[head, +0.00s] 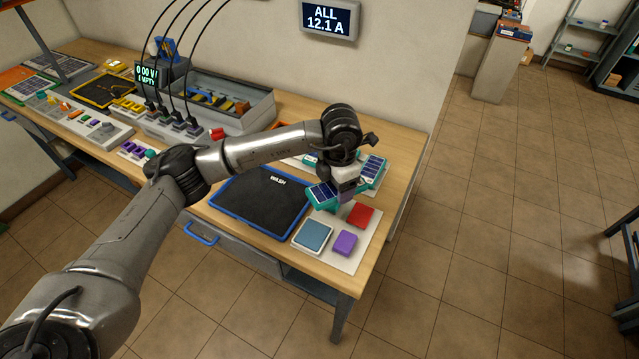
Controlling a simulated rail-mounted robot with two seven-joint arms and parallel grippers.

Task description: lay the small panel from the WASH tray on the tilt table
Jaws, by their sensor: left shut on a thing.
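The WASH tray (245,215) is black with a blue rim and lies bare near the front of the bench. My left arm reaches over it from the left. My left gripper (342,190) points down just right of the tray and is shut on a small panel (322,196) with dark blue cells and a teal frame. The panel hangs over the near end of a white board. The gripper's fingers are partly hidden. I cannot tell which object is the tilt table. My right gripper is not in view.
A second teal-edged panel (374,168) lies behind the gripper. The white board (372,243) carries a blue-grey pad (312,235), a red pad (361,215) and a purple pad (344,243). A grey open bin (262,110) stands at the wall. Black cables hang behind my arm.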

